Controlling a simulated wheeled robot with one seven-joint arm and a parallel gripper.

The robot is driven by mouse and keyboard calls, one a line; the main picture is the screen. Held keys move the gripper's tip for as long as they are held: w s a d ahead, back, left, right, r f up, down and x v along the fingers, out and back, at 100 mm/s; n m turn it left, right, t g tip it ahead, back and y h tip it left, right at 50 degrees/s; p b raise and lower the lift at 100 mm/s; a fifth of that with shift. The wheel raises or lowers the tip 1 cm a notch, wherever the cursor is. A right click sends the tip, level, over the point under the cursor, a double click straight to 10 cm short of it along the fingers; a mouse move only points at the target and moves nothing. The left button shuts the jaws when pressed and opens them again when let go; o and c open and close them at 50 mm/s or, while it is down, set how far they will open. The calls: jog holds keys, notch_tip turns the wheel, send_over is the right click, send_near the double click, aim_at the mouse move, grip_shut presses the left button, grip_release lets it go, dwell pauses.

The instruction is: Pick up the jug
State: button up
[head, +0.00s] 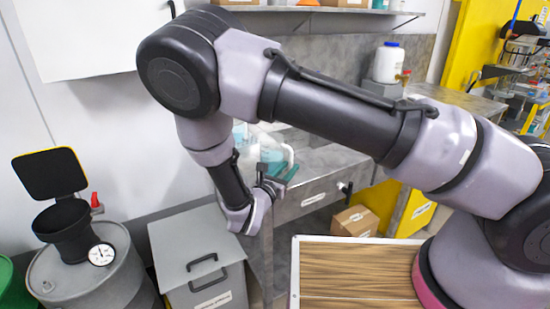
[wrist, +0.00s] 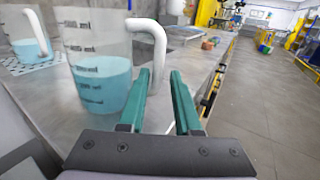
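The jug (wrist: 100,70) is clear with dark volume marks, teal liquid and a white handle (wrist: 158,45). It stands upright on the grey metal table (wrist: 60,110). In the head view the jug (head: 270,150) is small and partly hidden behind my arm. My gripper (wrist: 159,74) has two green fingers spread apart, with nothing clamped. The handle's lower end appears between or just beyond the fingertips; I cannot tell the exact depth or whether they touch. In the head view my gripper (head: 282,180) is at the table's front edge, close to the jug.
A second jug (wrist: 28,40) with teal liquid stands further left on a patterned mat. A white jar (head: 387,62) stands at the back of the table. A grey lidded bin (head: 190,250), a drum (head: 85,275) and a cardboard box (head: 354,221) are below. Open floor lies right of the table.

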jog(key=shift+x, duration=2.8)
jog(key=shift+a, duration=0.15)
grip_shut()
